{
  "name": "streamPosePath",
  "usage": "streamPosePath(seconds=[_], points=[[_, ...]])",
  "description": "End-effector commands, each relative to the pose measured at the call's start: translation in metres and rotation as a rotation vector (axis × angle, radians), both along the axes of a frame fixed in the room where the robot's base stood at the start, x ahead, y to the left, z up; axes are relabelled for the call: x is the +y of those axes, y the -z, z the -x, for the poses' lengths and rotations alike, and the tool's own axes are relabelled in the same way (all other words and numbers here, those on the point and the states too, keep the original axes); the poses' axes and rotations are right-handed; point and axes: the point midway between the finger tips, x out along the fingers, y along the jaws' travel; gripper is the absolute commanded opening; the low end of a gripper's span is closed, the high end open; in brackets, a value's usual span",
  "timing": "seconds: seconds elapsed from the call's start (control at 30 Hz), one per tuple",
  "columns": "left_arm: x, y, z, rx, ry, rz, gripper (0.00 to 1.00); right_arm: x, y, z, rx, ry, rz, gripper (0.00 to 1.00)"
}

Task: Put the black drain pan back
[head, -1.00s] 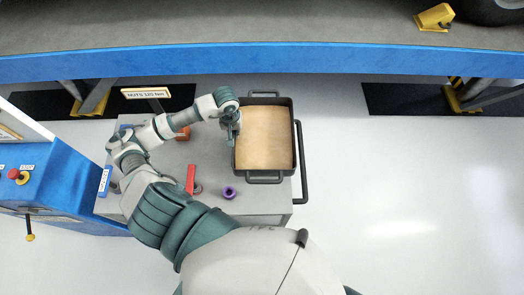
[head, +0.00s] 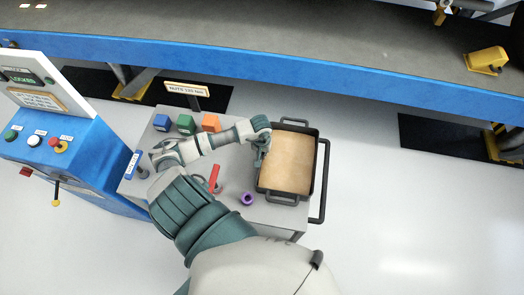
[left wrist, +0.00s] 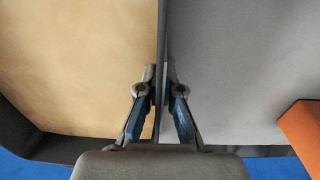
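The black drain pan (head: 314,165) is a rectangular tray with a tan inside and a bar handle at its far and near ends. It sits on the right part of the grey cart (head: 228,170). My left gripper (head: 260,160) is at the pan's left wall, pointing down. In the left wrist view, its fingers (left wrist: 161,76) straddle the thin dark pan wall (left wrist: 162,35), one inside and one outside, and look closed on it. The tan inside is on the left there, the grey cart top on the right. My right gripper is not in view.
Blue (head: 162,123), green (head: 186,125) and orange (head: 210,122) blocks stand at the cart's back. A red tool (head: 214,178) and purple ring (head: 247,198) lie near the front. A blue control console (head: 75,165) is left, a blue-edged platform (head: 290,80) behind. Floor right is clear.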

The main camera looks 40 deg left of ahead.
Motion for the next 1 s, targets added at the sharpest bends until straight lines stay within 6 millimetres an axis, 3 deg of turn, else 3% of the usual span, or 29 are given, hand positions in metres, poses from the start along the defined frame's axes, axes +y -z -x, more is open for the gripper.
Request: streamPosePath(seconds=[0.23,0.3,0.37,0.73,1.0], points=[[0.000,-0.001,-0.002,-0.006,0.001,0.002,0.00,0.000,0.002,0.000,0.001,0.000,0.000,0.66],[0.000,0.001,0.000,0.001,0.000,0.000,0.21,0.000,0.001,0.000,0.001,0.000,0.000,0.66],[0.000,0.001,0.000,0.001,0.000,0.000,0.31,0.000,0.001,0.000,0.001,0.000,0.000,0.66],[0.002,-0.005,-0.001,0.000,0.001,0.000,0.31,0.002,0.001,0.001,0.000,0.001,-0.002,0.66],[0.004,-0.058,-0.001,-0.003,0.002,-0.003,0.31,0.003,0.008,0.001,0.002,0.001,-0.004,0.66]])
